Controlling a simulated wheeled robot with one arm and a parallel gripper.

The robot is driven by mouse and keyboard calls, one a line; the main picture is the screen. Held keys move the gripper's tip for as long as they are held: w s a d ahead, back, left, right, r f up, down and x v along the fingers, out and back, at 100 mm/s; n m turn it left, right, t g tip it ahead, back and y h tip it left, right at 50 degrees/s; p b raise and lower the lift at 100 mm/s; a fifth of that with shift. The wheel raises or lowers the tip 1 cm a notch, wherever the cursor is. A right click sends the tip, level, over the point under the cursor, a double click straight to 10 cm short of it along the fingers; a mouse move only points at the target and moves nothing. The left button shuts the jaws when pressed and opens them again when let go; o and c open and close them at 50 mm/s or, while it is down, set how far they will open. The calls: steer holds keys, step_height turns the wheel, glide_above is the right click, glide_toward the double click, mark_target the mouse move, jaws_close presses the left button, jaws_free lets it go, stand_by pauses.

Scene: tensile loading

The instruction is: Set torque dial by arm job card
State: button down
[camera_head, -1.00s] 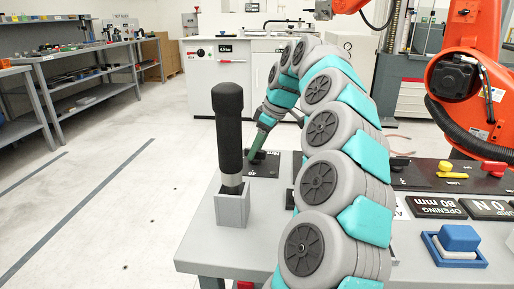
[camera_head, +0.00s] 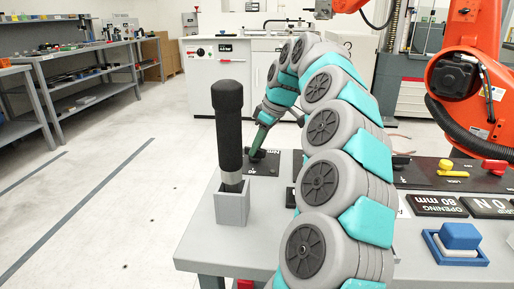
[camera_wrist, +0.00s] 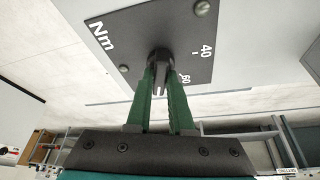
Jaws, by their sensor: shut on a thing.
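The torque dial is a black plate marked "Nm", with 40 and 60 on its scale, and a dark knob. In the wrist view the plate (camera_wrist: 120,40) fills the top middle, and the knob (camera_wrist: 160,54) sits between my green fingertips. My gripper (camera_wrist: 160,70) is shut on the knob. The fingers hide part of the knob and scale, so I cannot read its setting exactly. In the head view the dial plate (camera_head: 266,168) lies on the grey bench, with my gripper (camera_head: 259,147) reaching down to it. A dark card (camera_head: 437,206) reading "OPENING 80 mm" lies at the right.
A black-handled tool (camera_head: 230,125) stands in a grey holder (camera_head: 232,207) at the bench's left front. A blue block (camera_head: 460,236) sits in a tray at right. A yellow knob (camera_head: 446,164) and a red knob (camera_head: 495,166) are farther back. An orange robot (camera_head: 468,85) stands behind.

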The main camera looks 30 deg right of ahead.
steer(key=shift+f+m+b, duration=0.2)
steer(key=shift+m+b, duration=0.1)
steer(key=shift+m, duration=0.1)
steer(key=shift+r+m, duration=0.2)
steer(key=shift+m, duration=0.3)
steer(key=c, duration=0.8)
jaws_free()
steer(key=shift+s+r, duration=0.1)
steer(key=shift+r, duration=0.05)
steer(key=v, duration=0.7)
steer(key=shift+s+r+b, duration=0.2)
steer(key=shift+s+b, duration=0.05)
steer(key=shift+b, duration=0.05)
